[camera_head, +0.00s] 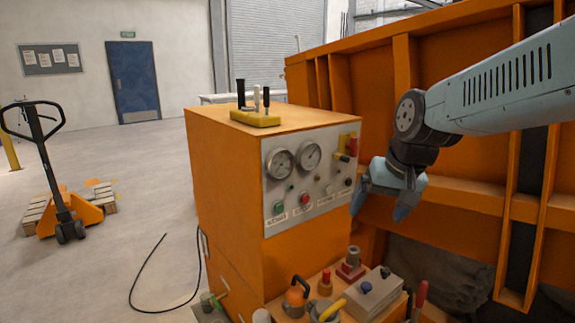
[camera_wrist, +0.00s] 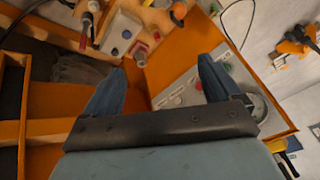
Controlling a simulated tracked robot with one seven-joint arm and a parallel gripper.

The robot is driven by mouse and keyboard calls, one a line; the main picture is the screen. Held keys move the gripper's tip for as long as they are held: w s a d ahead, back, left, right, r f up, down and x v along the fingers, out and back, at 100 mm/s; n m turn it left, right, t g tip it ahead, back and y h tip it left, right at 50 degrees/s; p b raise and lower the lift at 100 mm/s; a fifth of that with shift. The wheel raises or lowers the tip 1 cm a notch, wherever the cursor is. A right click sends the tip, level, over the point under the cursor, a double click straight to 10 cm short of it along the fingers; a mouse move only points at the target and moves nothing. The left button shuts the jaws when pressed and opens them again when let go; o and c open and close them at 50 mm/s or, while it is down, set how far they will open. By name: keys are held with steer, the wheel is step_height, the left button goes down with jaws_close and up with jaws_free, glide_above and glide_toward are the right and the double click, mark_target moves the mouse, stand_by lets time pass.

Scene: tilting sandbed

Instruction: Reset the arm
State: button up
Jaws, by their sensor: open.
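My arm (camera_head: 510,92) reaches in from the right in the head view. My gripper (camera_head: 381,202) hangs just right of the orange control cabinet (camera_head: 228,185), in front of the orange sandbed wall. Its two blue fingers are apart, with nothing between them. In the wrist view my gripper (camera_wrist: 160,88) also shows open and empty. Beyond the fingers is the cabinet's grey panel (camera_wrist: 185,90). One finger overlaps part of the panel in that view. I cannot tell whether it touches.
The sandbed (camera_head: 460,190) fills the right side. Below the panel, a shelf holds a grey box with buttons (camera_head: 372,293), an orange padlock-like item (camera_head: 296,295) and other small parts. A lever block (camera_head: 256,117) tops the cabinet. A pallet truck (camera_head: 68,210) stands left; the floor between is mostly clear.

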steer(key=s+d+r+t+h, duration=0.1)
steer(key=s+d, duration=0.4)
steer(key=s, duration=0.5)
steer(key=shift+r+n+t+h, duration=0.3)
steer(key=shift+r+h, duration=0.1)
steer(key=shift+r, duration=0.4)
steer(key=shift+d, duration=0.1)
